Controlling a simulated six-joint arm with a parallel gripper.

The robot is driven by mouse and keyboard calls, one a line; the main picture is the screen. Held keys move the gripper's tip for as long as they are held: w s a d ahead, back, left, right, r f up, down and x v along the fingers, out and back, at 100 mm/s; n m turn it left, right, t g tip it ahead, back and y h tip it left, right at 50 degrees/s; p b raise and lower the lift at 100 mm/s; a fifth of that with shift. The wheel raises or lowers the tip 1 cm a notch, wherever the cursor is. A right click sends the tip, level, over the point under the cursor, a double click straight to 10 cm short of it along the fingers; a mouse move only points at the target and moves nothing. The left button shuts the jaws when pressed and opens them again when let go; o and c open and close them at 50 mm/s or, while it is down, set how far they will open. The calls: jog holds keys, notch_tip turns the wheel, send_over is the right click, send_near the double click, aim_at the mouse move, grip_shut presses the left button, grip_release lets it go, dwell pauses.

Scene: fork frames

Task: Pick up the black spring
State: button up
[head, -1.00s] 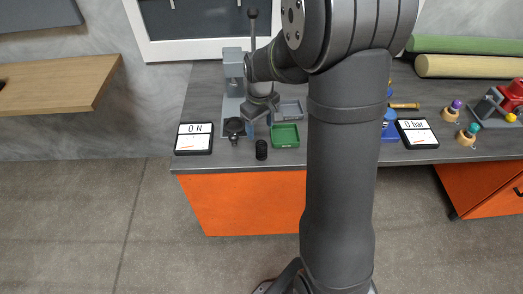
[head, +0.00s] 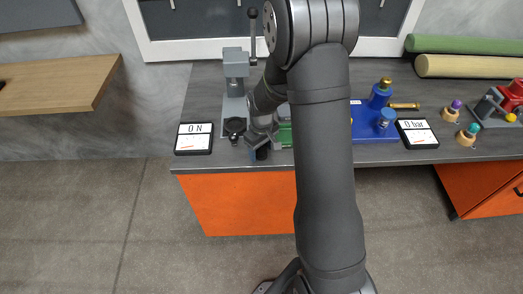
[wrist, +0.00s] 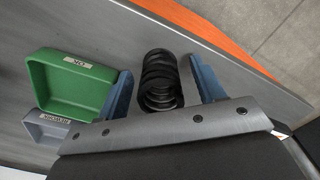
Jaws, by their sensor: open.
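The black spring (wrist: 161,80) stands on the grey bench top (wrist: 215,50) near its front edge. In the wrist view it lies between the two blue fingers of my gripper (wrist: 163,88), with a gap on each side. The gripper is open and neither finger appears to touch the spring. In the head view my gripper (head: 260,152) is over the spring (head: 262,154), which is mostly hidden by it.
A green tray (wrist: 72,85) and a grey tray (wrist: 45,127) sit left of the fingers in the wrist view. A grey press (head: 235,85), an "0 N" display (head: 194,138), a blue device (head: 372,122) and an "0 bar" display (head: 416,133) stand on the bench.

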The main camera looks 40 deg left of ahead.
jog(key=c, duration=1.1)
jog(key=shift+r, duration=0.1)
